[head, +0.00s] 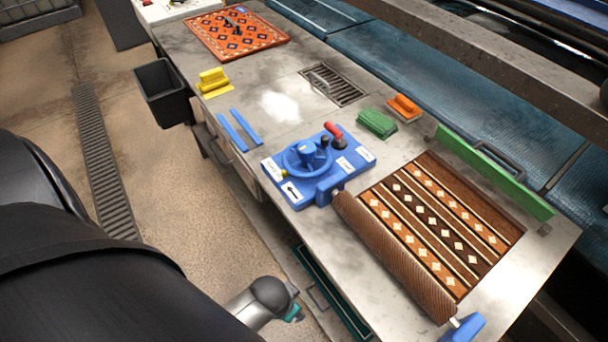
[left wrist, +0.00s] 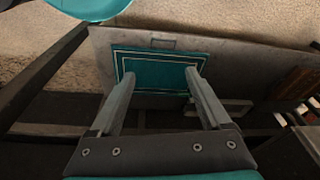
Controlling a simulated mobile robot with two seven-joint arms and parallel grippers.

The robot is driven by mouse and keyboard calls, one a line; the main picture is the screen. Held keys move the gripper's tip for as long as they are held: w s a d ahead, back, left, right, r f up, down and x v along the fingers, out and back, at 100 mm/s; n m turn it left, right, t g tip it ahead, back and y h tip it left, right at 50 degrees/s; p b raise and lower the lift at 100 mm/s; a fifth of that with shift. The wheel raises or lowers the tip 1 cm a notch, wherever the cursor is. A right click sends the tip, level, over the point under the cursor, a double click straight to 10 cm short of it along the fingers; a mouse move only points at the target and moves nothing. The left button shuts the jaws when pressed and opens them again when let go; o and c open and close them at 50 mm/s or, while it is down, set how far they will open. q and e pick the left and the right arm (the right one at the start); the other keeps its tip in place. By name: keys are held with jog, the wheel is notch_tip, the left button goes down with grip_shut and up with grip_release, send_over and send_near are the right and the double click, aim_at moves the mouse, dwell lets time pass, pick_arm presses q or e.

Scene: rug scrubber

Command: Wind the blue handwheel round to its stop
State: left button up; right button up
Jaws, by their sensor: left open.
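The blue handwheel (head: 304,155) lies flat on a blue base plate (head: 292,188) on the metal bench. It has a raised hub and a small yellow mark at its near left rim. White labels, one with an arrow, are on the plate. A red-handled lever (head: 334,132) stands beside the wheel. My left gripper (left wrist: 159,73) is open, with nothing between its fingers, low beside the bench and away from the wheel. Its fingers point towards a teal bordered panel (left wrist: 160,72). In the head view, my grey arm link shows at the bottom. My right gripper is not in view.
A brown patterned rug (head: 437,222) with a rolled edge lies right of the wheel. Green (head: 377,123) and orange (head: 405,106) brushes lie behind. Blue strips (head: 239,129) and a yellow block (head: 213,82) are left. A black bin (head: 160,92) hangs at the bench edge.

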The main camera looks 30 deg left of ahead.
pick_arm(q)
jog(key=w+a+r+t+p, duration=0.1)
jog(key=w+r+p, duration=0.15)
jog(key=r, duration=0.75)
jog(key=w+r+t+p, duration=0.1)
jog(key=w+r, duration=0.2)
jog(key=r, duration=0.6)
jog(key=w+a+r+t+y, duration=0.1)
jog(key=w+a+r+t, duration=0.2)
jog(key=w+r+t, duration=1.05)
jog(key=w+d+r+m+h, duration=0.3)
jog(key=w+r+m+h, duration=0.15)
jog(key=r, duration=0.25)
jog(key=w+d+r+m+h, duration=0.3)
jog(key=w+d+r+h, duration=0.1)
jog(key=w+r+h, duration=0.25)
jog(key=m+g+y, duration=0.4)
jog(key=g+y, duration=0.2)
jog(key=g, duration=1)
send_near(306, 146)
jog(key=x, duration=0.9)
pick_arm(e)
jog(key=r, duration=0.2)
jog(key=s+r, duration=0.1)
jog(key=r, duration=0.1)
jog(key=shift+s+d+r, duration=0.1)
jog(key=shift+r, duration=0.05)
